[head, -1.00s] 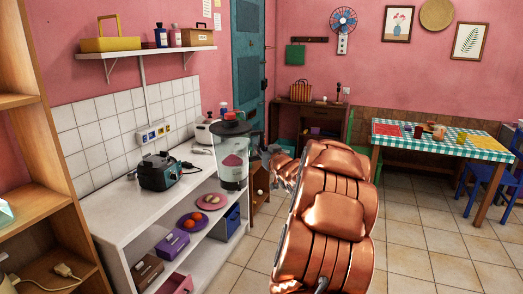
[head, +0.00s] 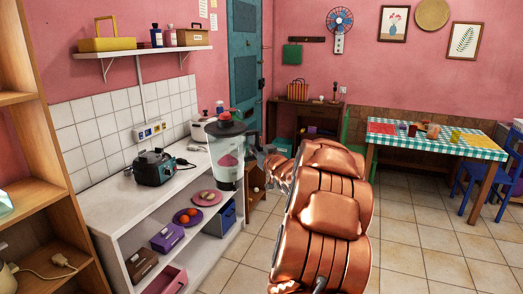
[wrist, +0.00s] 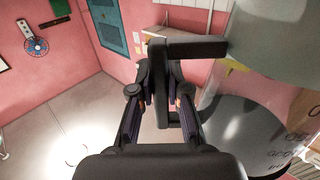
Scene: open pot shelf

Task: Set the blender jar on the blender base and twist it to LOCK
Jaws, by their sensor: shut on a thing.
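The blender jar (head: 229,172) is clear with a dark lid and red cap, and something pink shows inside it. It is upright in the head view, in front of the counter's right end. My gripper (head: 259,152) is at the jar's right side, on its dark handle. In the wrist view my gripper (wrist: 160,95) is shut on the black handle (wrist: 165,60), with the jar body along the right edge. The blender base (head: 154,168) is dark with teal parts and stands on the white counter, left of the jar and apart from it.
The white counter (head: 110,205) has clear room around the base. A cable and a white appliance (head: 201,130) lie behind. Open shelves below hold plates and boxes. A wall shelf (head: 150,50) hangs above. A wooden shelf unit (head: 40,215) stands at the left.

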